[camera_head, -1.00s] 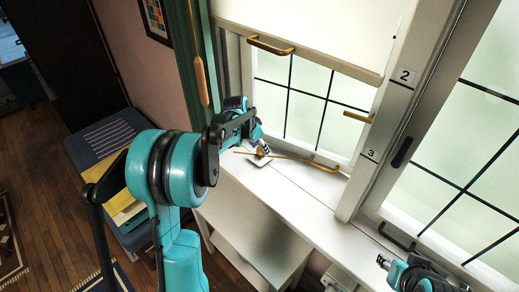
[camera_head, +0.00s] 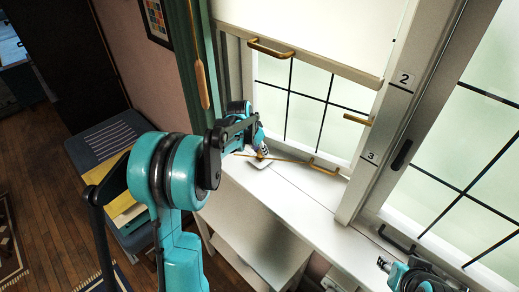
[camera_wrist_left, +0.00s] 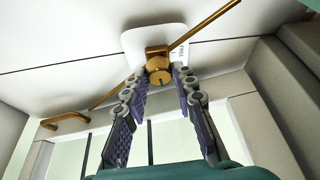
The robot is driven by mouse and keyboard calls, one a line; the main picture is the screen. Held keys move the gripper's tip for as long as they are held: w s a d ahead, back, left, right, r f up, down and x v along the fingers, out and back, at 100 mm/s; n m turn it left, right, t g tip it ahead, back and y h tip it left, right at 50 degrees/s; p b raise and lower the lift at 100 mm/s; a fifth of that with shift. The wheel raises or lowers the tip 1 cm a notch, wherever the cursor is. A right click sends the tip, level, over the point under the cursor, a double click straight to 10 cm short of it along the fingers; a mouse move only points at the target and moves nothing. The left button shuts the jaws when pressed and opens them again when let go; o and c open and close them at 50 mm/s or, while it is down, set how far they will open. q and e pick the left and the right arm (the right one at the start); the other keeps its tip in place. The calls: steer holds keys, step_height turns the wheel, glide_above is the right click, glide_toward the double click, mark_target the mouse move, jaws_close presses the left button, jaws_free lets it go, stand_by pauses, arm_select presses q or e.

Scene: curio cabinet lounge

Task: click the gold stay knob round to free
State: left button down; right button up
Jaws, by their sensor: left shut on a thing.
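The gold stay knob (camera_wrist_left: 159,72) sits on a white plate (camera_wrist_left: 137,41) at the sill, with a round, slotted face towards the camera. A thin gold stay rod (camera_wrist_left: 205,24) runs past it; in the head view the rod (camera_head: 290,159) lies along the foot of the left window. My left gripper (camera_head: 262,152) is at the knob, its two padded fingers on either side of it in the left wrist view, shut on it.
The white sill (camera_head: 300,190) is mostly clear. A gold handle (camera_head: 270,48) is on the blind's bottom rail above. A wooden pull (camera_head: 202,82) hangs at the left. The window post (camera_head: 386,120) bears labels 2 and 3. A bench (camera_head: 105,140) stands left.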

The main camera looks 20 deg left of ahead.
arm_select(q)
steer(key=n, duration=0.2)
steer(key=n+y+p, duration=0.1)
steer(key=n, duration=0.1)
steer(key=shift+d+y, duration=0.15)
steer(key=shift+y, duration=0.15)
steer(key=n, duration=0.2)
steer(key=n+y+p, duration=0.1)
steer(key=n, duration=0.1)
steer(key=shift+d+n+y, duration=0.1)
steer(key=shift+n+y, duration=0.2)
steer(key=shift+n, duration=0.1)
steer(key=n+g+y, duration=0.1)
steer(key=n, duration=0.3)
steer(key=shift+w+d+p, duration=0.1)
steer(key=shift+w+p, duration=0.05)
steer(key=shift+p, duration=0.25)
steer(key=shift+n+g+y, duration=0.5)
steer(key=shift+n+g, duration=0.3)
steer(key=shift+n, duration=1.2)
steer(key=shift+p, duration=0.3)
steer(key=c, duration=1.2)
jaws_free()
